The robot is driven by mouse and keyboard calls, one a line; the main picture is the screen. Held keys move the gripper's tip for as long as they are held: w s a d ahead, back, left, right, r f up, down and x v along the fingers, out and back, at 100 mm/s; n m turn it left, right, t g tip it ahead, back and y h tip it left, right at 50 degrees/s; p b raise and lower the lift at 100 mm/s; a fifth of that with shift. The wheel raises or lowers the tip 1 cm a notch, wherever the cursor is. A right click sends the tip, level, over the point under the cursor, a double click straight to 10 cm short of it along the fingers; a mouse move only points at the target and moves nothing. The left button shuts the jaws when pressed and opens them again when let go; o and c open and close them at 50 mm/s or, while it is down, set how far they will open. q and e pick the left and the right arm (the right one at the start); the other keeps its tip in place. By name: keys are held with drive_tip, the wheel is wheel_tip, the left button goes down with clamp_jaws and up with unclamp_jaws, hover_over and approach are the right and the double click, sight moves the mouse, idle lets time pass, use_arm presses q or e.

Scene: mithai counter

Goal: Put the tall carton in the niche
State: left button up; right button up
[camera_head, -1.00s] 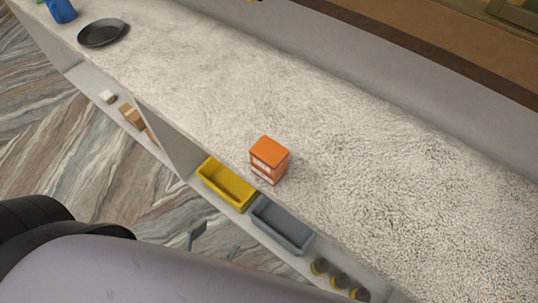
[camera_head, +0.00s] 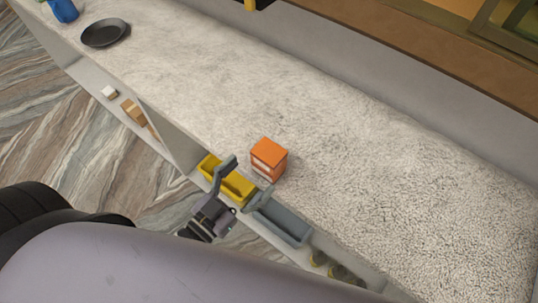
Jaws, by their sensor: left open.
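An orange carton (camera_head: 269,158) with a pale label stands upright on the speckled counter near its front edge. It is the only carton on the counter top. My left gripper (camera_head: 247,177) is open and empty, in front of the counter edge. Its fingers are spread just left of and below the carton in the picture, and I see no contact. Below the counter is a shelf with open compartments; which one is the niche I cannot tell. My right gripper is not in view.
A yellow bin (camera_head: 238,186) and a grey bin (camera_head: 285,224) sit on the shelf below, partly behind my gripper. A dark plate (camera_head: 104,32) and a blue vessel (camera_head: 64,10) stand at the far left. The counter right of the carton is clear.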

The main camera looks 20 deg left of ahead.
sight(262, 166)
use_arm(q)
drive_tip(key=shift+x, duration=1.1)
drive_tip(key=p+x, duration=0.2)
drive_tip(key=x, duration=0.2)
drive_tip(key=shift+w+d+f, duration=0.1)
drive_tip(key=shift+d+f, duration=0.1)
drive_tip(key=shift+w+d+f, duration=0.15)
drive_tip(key=shift+w, duration=0.25)
drive_tip(key=shift+s, duration=0.1)
drive_tip(key=shift+c, duration=0.7)
drive_tip(key=c, duration=1.4)
wheel_tip(262, 166, up, 19)
drive_tip(key=p, duration=0.2)
drive_tip(key=shift+c, duration=0.2)
drive_tip(key=s+a+f+n+t+y+b, duration=0.1)
drive_tip(key=a+f+n+y+b, duration=0.3)
drive_tip(key=f, duration=0.6)
drive_tip(key=s+a+y+b, duration=0.1)
drive_tip(key=a+y+b, duration=0.1)
drive_tip(key=a, duration=0.1)
drive_tip(key=shift+s+a, duration=0.3)
